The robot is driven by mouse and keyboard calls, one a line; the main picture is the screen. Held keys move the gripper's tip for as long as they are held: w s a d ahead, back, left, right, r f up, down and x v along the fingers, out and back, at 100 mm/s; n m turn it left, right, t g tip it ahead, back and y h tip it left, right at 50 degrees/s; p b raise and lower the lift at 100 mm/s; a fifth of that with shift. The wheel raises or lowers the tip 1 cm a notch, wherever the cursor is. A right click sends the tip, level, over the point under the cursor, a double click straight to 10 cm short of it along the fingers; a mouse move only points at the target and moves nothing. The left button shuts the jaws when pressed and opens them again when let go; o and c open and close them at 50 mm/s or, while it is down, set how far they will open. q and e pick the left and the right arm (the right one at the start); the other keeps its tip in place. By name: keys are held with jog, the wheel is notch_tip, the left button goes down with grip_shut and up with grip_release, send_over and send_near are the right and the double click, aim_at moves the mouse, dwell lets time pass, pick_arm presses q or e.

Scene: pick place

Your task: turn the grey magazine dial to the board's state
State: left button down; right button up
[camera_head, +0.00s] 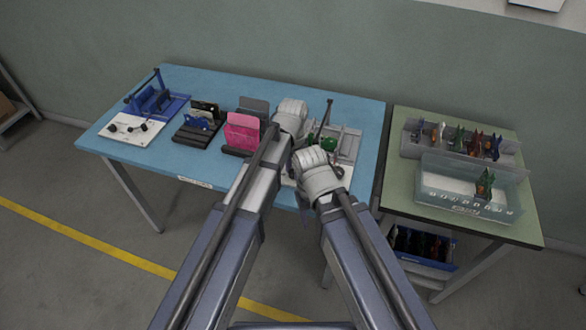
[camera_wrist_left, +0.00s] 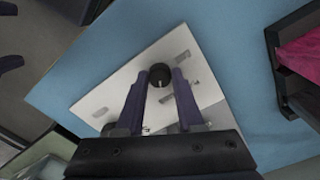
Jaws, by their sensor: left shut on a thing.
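In the left wrist view, my left gripper (camera_wrist_left: 160,82) is shut on a dark round dial knob (camera_wrist_left: 160,72), a finger on each side. The knob stands on a white plate (camera_wrist_left: 110,92) with grey marks; its pointing direction is unclear. In the head view this plate (camera_head: 288,182) is mostly hidden behind my arms, near the blue table's front edge. The grey magazine (camera_head: 349,143), with green parts in it, stands just behind. My left wrist is above and behind the plate. My right gripper (camera_head: 305,212) is low near the front edge; its jaws cannot be made out.
A pink card (camera_head: 242,132) in a dark holder, a black fixture (camera_head: 197,125) and a blue magazine (camera_head: 160,103) with a white dial plate (camera_head: 133,128) stand left. The green table (camera_head: 400,190) at right carries a grey rack (camera_head: 413,147) and a clear bin (camera_head: 440,190).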

pick_arm(q)
jog(key=shift+n, duration=0.3)
jog(key=n, duration=0.5)
jog(key=shift+n, duration=0.3)
jog(key=n, duration=0.5)
jog(key=shift+n, duration=0.4)
jog(key=c, duration=0.5)
grip_release()
jog(key=shift+c, duration=0.2)
jog(key=shift+r, duration=0.15)
